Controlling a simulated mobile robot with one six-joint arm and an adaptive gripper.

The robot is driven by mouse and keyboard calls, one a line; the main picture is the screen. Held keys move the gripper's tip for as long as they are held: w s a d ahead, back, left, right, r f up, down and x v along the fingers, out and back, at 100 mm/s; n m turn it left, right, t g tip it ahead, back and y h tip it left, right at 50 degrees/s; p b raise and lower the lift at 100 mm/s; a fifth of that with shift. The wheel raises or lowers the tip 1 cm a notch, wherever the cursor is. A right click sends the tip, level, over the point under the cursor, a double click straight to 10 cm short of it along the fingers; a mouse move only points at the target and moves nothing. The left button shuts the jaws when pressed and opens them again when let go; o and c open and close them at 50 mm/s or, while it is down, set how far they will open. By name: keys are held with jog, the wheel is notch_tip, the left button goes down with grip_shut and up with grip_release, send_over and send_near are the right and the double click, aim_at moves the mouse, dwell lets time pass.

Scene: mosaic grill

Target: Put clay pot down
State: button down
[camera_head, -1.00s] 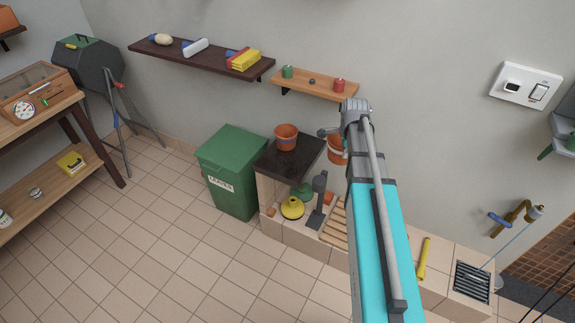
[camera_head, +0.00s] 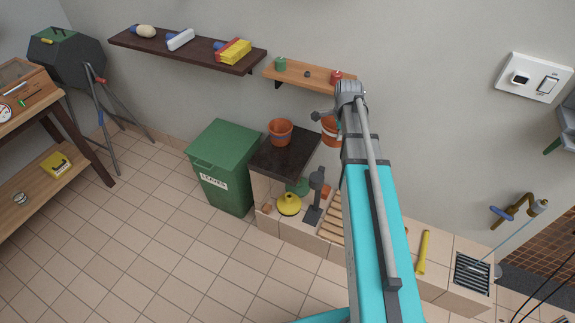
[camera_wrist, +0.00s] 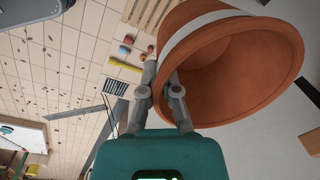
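A clay pot (camera_wrist: 228,75) with a white band fills the upper right of the wrist view, tilted with its mouth facing the camera. My gripper (camera_wrist: 160,82) is shut on its wall, one finger on each side of the rim. In the head view, the banded pot (camera_head: 329,129) shows in part beside my arm's end, and the fingers are hidden. A second, plain clay pot (camera_head: 280,131) stands upright on a dark countertop (camera_head: 283,157), left of the held pot.
A green bin (camera_head: 222,160) stands left of the countertop. A small wooden shelf (camera_head: 305,75) with red and green items is on the wall above. Below, a low tiled ledge (camera_head: 295,233) holds a yellow funnel-like item (camera_head: 289,205). The countertop's front part looks bare.

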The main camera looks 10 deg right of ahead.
jog(key=shift+w+a, duration=0.1)
jog(key=shift+a, duration=0.1)
jog(key=shift+a+f+b, duration=0.3)
jog(key=shift+a, duration=0.05)
jog(key=s+a+f+n+b, duration=0.4)
jog(key=a+f+n+b, duration=0.3)
jog(key=a, duration=0.4)
jog(key=shift+s+a+f+y+b, duration=0.2)
jog(key=shift+a+f+y+b, duration=0.1)
jog(key=shift+f+b, duration=0.5)
jog(key=w+f+b, duration=0.9)
jog(key=w, duration=0.4)
jog(key=shift+d, duration=0.45)
jog(key=shift+w, duration=0.1)
